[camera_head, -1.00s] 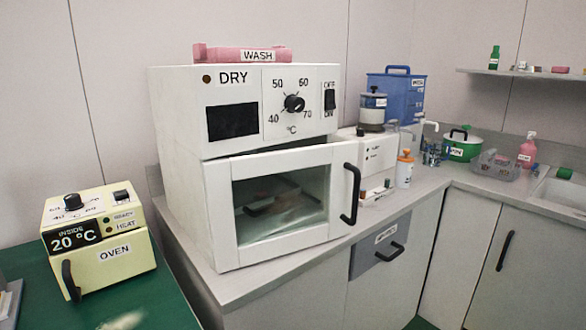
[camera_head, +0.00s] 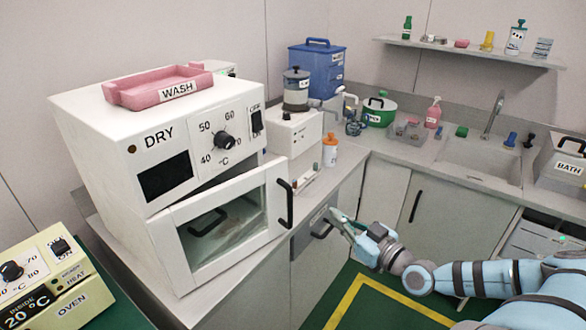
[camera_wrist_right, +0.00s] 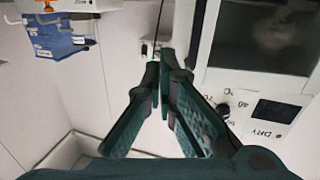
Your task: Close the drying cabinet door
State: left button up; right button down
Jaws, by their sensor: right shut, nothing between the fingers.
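The white drying cabinet (camera_head: 85,125), marked DRY, stands on the counter. Its windowed door (camera_head: 165,250) is ajar, with a dark wedge-shaped gap along its top edge. The door's black handle (camera_head: 285,203) is on its right side. My right gripper (camera_head: 338,217) is shut and empty, to the right of the handle and apart from it, in front of the counter's drawer. In the right wrist view the shut fingers (camera_wrist_right: 168,68) show beside the cabinet front, which appears upside down with its dark display (camera_wrist_right: 276,111). My left gripper is out of view.
A pink WASH tray (camera_head: 155,88) lies on top of the cabinet. A yellow oven (camera_head: 65,290) stands at lower left. An orange-capped bottle (camera_head: 330,152) and a grey machine (camera_head: 292,133) stand right of the cabinet. The drawer handle (camera_head: 321,230) is close to my right gripper.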

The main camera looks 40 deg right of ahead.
jog(key=w+a+r+y, duration=0.1)
jog(key=w+a, duration=0.2)
jog(key=w, duration=1.1)
jog(key=shift+r+p, duration=0.2)
jog(key=shift+p, duration=0.25)
